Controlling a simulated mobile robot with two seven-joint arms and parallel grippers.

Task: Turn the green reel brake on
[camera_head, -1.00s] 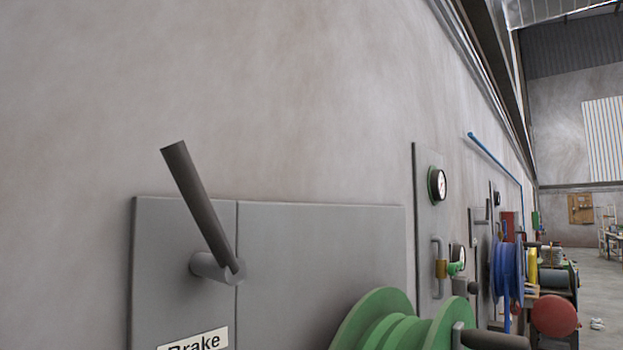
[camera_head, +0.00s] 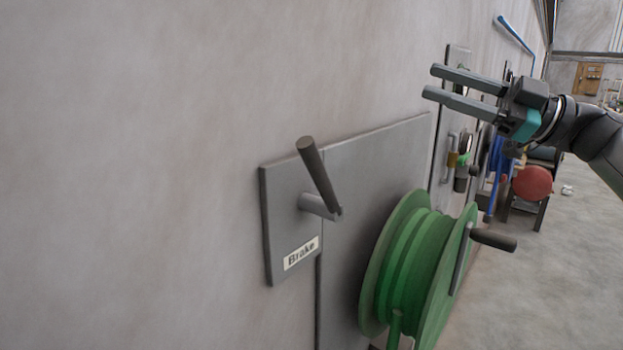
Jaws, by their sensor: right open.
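The brake lever (camera_head: 317,175) is a dark grey rod on a short pivot, mounted on a grey wall plate (camera_head: 380,150). It points up and leans to the left. A white label reading "Brake" (camera_head: 301,253) sits below it. The green reel (camera_head: 415,265) is to the right and lower, with a dark crank handle (camera_head: 493,240). My right gripper (camera_head: 429,81) comes in from the right, above the reel. Its two fingers are apart with nothing between them, to the right of the lever and clear of it. My left gripper is not in view.
The wall runs along the left. Farther along it are a panel with a gauge and valve (camera_head: 463,160), a blue reel (camera_head: 495,165) and a red round object (camera_head: 532,183). The floor (camera_head: 550,280) at the right is open.

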